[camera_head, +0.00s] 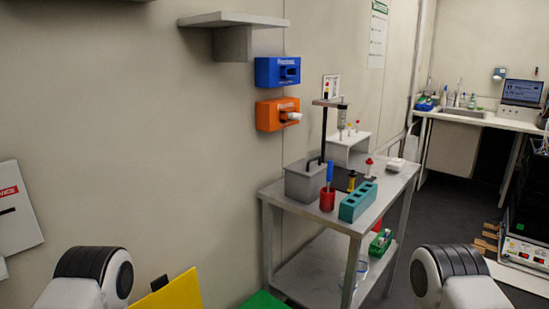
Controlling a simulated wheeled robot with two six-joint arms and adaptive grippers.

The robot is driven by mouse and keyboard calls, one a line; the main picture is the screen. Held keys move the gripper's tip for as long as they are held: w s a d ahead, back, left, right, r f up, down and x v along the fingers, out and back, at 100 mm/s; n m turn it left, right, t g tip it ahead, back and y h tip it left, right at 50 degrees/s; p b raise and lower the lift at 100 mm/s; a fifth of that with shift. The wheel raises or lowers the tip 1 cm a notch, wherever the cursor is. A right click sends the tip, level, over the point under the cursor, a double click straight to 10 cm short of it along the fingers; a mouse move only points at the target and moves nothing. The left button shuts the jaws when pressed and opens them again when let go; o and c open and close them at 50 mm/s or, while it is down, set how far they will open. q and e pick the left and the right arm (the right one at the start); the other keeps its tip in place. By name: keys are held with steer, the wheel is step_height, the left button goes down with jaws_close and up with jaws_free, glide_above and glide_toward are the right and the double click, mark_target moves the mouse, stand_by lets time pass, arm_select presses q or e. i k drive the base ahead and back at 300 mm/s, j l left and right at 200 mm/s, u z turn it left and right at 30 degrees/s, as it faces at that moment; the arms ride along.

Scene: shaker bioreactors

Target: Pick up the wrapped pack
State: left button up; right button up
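I cannot pick out a wrapped pack with certainty in the head view. A small white object (396,165) lies at the far right end of the grey metal cart (385,202), but it is too small to tell what it is. Rounded white and black parts of my two arms show at the bottom left and bottom right. Neither gripper is in view.
The cart's top holds a grey box (305,182), a red cup (327,200), a teal rack (357,202) and a syringe stand (323,135). Blue (277,71) and orange (276,114) dispensers hang on the wall. A sink counter (480,119) stands behind. Dark floor lies right of the cart.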

mark_target(396, 165)
steer(key=z, duration=0.5)
steer(key=i+l+z, duration=0.45)
steer(key=i+z, duration=0.2)
steer(key=i, duration=0.3)
steer(key=i+z, duration=0.35)
steer(key=i, duration=0.8)
steer(key=i+l+u, duration=0.1)
steer(key=i, duration=0.55)
steer(key=i+l+u, duration=0.1)
steer(key=i, duration=0.55)
steer(key=i+l, duration=0.15)
steer(key=i, duration=0.5)
steer(key=i+l+u, duration=0.1)
steer(key=i, duration=0.6)
